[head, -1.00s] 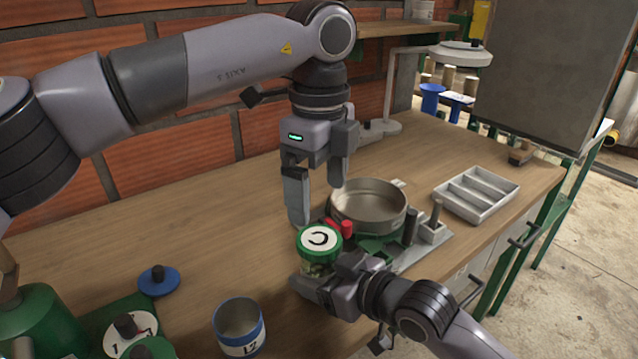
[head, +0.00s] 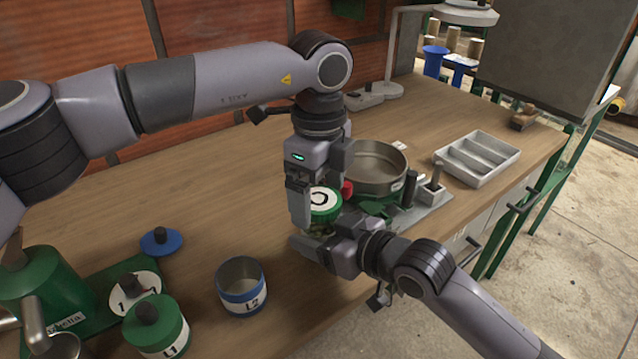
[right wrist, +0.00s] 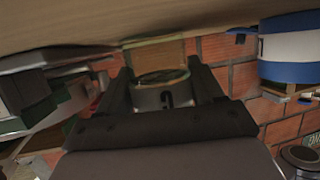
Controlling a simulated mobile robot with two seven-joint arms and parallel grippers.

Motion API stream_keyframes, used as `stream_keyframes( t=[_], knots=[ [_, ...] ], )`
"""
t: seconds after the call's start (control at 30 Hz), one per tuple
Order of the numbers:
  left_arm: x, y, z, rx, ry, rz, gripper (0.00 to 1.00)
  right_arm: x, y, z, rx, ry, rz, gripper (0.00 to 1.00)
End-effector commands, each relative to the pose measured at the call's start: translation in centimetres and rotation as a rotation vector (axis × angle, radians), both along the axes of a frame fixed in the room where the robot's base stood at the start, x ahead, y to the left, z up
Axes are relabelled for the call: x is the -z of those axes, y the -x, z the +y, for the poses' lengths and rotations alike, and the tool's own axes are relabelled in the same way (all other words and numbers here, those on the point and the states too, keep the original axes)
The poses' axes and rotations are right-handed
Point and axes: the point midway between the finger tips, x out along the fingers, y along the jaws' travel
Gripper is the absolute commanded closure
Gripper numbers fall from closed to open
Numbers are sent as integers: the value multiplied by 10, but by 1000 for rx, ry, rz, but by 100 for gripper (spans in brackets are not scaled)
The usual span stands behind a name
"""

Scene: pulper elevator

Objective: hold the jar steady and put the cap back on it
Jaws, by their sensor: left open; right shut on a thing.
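The jar (head: 318,230) is small and shows olive-green just below its cap; my right gripper (head: 322,240) is shut on it. The cap (head: 322,199), with a green rim and a white top bearing a black C-shaped mark, is at the top of the jar; I cannot tell whether it is fully seated. My left gripper (head: 320,203) is open and points down, its fingers on either side of the cap. Contact is unclear. In the right wrist view the jar (right wrist: 160,95) shows between my right fingers (right wrist: 163,85).
A round metal pan (head: 378,165) stands just behind the jar. A grey compartment tray (head: 478,157) is at the right. A blue-banded can (head: 241,290), a blue lid (head: 160,242) and a green L1 canister (head: 157,332) are at the left.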

Motion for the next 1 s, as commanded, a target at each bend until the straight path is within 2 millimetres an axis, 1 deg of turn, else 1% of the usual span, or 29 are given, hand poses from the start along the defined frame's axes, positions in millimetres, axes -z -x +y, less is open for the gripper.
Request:
stream_keyframes(
  t=[0.03, 0.07, 0.1, 0.17, 0.2, 0.23, 0.43, 0.53, 0.67, 0.9, 1.0],
  knots=[
    [0, 0, 0, 0, 0, 0, 7, 1, 0, 0, 0, 1, 1, 100],
    [0, 0, 0, 0, 0, 0, 11, 1, 0, 0, 0, 1, 1, 100],
    [0, 0, 0, 0, 0, 0, 24, 1, 0, 0, 0, 1, 1, 100],
    [0, 0, 0, 0, 0, 0, 43, 1, 0, 0, 0, 1, 1, 100],
    [0, 0, 0, 0, 0, 0, 56, 1, 0, 0, 0, 1, 1, 100],
    [0, 0, 0, 0, 0, 0, 65, 1, 0, 0, 0, 1, 1, 100],
    [-1, 0, 0, 12, 0, 0, 65, 1, 0, 0, 0, 1, 1, 100],
    [-1, 0, 0, 82, 0, 0, 65, 1, 0, 0, 0, 1, 1, 100],
    [0, 0, 0, 268, 1, 0, 65, 1, 0, 0, 0, 1, 1, 100],
    [0, -1, 0, 642, -1, -1, 65, 1, 0, 0, 0, 1, 1, 100],
    [0, -1, 0, 756, -1, -1, 65, 1, 0, 0, 0, 1, 1, 100]
  ],
)
